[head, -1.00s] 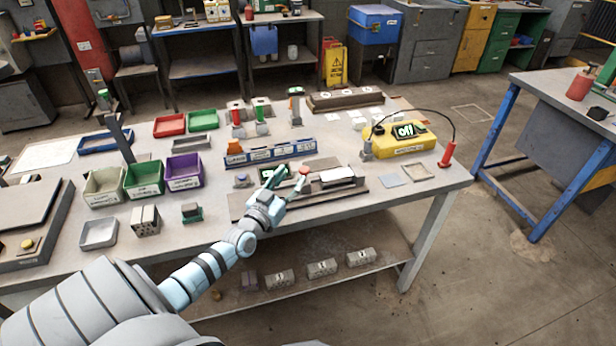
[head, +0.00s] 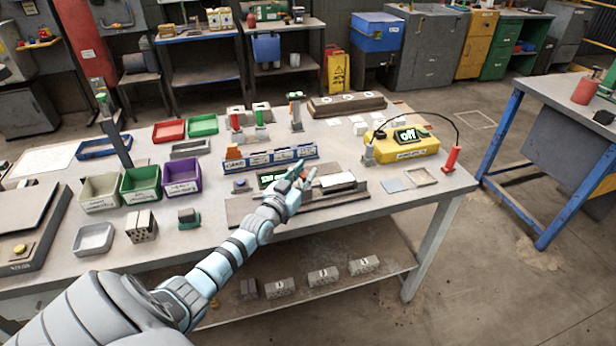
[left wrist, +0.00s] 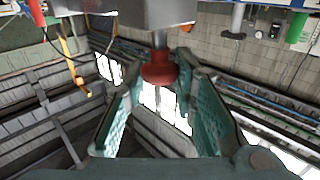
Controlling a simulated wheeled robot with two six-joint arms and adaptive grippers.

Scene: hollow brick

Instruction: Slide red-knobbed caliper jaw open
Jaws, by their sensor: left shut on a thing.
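The caliper fixture is a long grey bench unit (head: 350,194) near the table's front edge, with a light block on its right part. A dark readout with green digits (head: 268,180) stands at its left, partly behind my arm. My left gripper (head: 303,174) is over the middle of the fixture, its green fingers close together. In the left wrist view, the red knob (left wrist: 160,71) sits on a metal stem between the fingertips, and the gripper is shut on it. In the head view the fingers mostly hide the knob. The jaw gap cannot be made out. My right gripper is not in view.
A blue labelled rack (head: 270,158) stands just behind the fixture. A yellow box with an "off" display (head: 408,146) is to the right. Green (head: 141,182) and purple (head: 183,172) bins stand left.

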